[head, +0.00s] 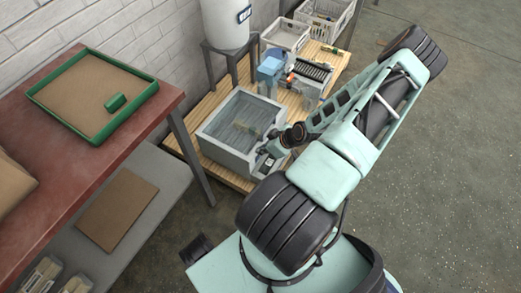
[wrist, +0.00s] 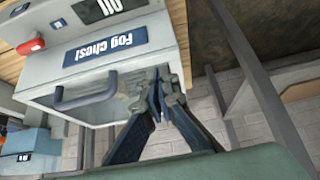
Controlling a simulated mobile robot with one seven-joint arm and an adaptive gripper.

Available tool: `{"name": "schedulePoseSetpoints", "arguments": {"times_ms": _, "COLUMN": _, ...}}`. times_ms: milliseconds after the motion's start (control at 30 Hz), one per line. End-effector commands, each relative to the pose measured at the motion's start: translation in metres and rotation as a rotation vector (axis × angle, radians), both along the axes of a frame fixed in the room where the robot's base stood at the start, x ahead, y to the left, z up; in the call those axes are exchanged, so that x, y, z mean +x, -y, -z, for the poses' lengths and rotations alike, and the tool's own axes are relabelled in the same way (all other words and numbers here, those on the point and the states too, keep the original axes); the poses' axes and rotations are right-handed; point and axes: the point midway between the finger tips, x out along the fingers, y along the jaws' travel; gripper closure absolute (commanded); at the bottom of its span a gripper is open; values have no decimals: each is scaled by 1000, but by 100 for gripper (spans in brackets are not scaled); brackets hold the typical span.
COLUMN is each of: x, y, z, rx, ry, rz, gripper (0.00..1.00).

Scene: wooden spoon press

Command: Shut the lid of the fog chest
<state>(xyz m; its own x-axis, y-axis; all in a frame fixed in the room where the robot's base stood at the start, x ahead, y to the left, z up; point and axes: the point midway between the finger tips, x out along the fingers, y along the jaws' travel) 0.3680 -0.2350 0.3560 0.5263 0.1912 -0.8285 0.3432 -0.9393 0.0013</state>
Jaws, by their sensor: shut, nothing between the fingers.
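The fog chest (head: 207,138) is a grey box on the wooden pallet in the head view, with its inside visible from above and a small greenish thing in it. In the wrist view its pale wall carries a blue "Fog chest" label (wrist: 104,45) and a dark bar handle (wrist: 88,94). A glassy panel shows behind the handle; I cannot tell how far the lid is open. My gripper (wrist: 164,88) is shut and empty, close beside the chest's edge, to the right of the handle. Whether it touches is unclear. In the head view my gripper (head: 268,152) is partly hidden by my arm.
A blue-grey machine (head: 271,66) stands behind the chest, with white crates (head: 287,34) beyond. A white tank (head: 226,22) is on a stand at the wall. A red-topped table (head: 60,165) holds a green tray (head: 90,135). The floor at right is clear.

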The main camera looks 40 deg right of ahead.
Motion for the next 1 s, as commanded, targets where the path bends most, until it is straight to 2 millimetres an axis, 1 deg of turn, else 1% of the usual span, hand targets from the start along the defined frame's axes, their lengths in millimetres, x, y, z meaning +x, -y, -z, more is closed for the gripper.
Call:
{"name": "schedulePoseSetpoints", "arguments": {"times_ms": 33, "x": -10, "y": 3, "z": 3, "rx": 5, "ry": -1, "rz": 7, "gripper": 100}}
{"name": "schedulePoseSetpoints", "arguments": {"times_ms": 200, "x": -36, "y": 13, "z": 13, "rx": 3, "ry": 2, "rz": 5, "gripper": 100}}
{"name": "schedulePoseSetpoints", "arguments": {"times_ms": 400, "x": -58, "y": 20, "z": 22, "rx": 3, "ry": 2, "rz": 2, "gripper": 100}}
{"name": "schedulePoseSetpoints", "arguments": {"times_ms": 633, "x": -71, "y": 25, "z": 27, "rx": 2, "ry": 1, "rz": 2, "gripper": 100}}
{"name": "schedulePoseSetpoints", "arguments": {"times_ms": 1000, "x": -73, "y": 27, "z": 27, "rx": -2, "ry": -6, "rz": -4, "gripper": 100}}
